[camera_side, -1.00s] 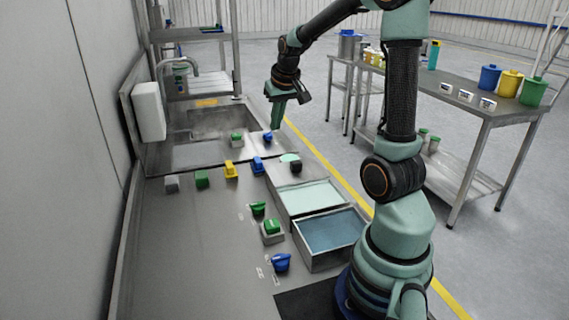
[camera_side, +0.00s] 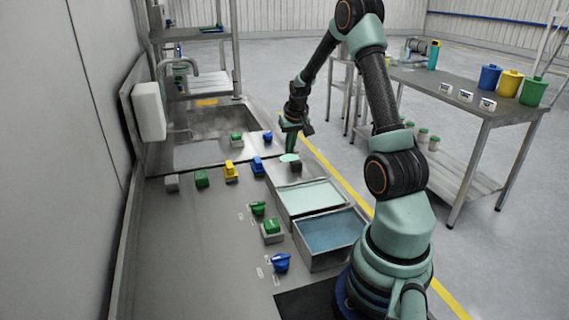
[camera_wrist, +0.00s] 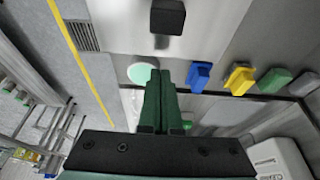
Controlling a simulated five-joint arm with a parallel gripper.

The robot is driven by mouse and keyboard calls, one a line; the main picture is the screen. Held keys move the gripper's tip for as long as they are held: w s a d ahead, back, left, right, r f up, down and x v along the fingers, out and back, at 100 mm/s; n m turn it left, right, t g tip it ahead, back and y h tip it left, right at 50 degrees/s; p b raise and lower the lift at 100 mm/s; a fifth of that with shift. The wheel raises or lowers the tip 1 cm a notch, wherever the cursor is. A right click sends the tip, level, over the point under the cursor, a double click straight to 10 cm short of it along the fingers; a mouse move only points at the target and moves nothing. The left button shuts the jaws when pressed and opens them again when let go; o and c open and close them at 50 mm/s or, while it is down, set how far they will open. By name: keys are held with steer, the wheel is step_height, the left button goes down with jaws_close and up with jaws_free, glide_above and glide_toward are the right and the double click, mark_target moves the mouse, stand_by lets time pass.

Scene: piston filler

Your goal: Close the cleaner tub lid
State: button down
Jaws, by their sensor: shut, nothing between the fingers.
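An open metal tub (camera_side: 281,204) holds a pale mint fill (camera_side: 312,197); I take it as the cleaner tub. Behind it lies a flat grey plate (camera_side: 277,175), apparently its lid, with a black block (camera_side: 296,167) as a knob. The block also shows at the top of the wrist view (camera_wrist: 167,17). My gripper (camera_side: 291,150) is shut and empty, pointing down beyond the block, apart from it. In the wrist view, its green fingers (camera_wrist: 167,75) are together beside a mint disc (camera_wrist: 140,73). The fingers' exact height is unclear.
A tub of blue liquid (camera_side: 330,232) stands nearer my base. Yellow (camera_side: 231,170), blue (camera_side: 257,165) and green (camera_side: 202,179) items stand left of the plate. A sink (camera_side: 205,125) lies beyond. The bench's left front is clear.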

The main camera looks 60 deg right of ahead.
steer(key=shift+f, duration=0.4)
steer(key=shift+s+a+r, duration=0.1)
steer(key=shift+s+a, duration=1.25)
steer(key=s+a, duration=0.9)
steer(key=shift+s+a, duration=0.15)
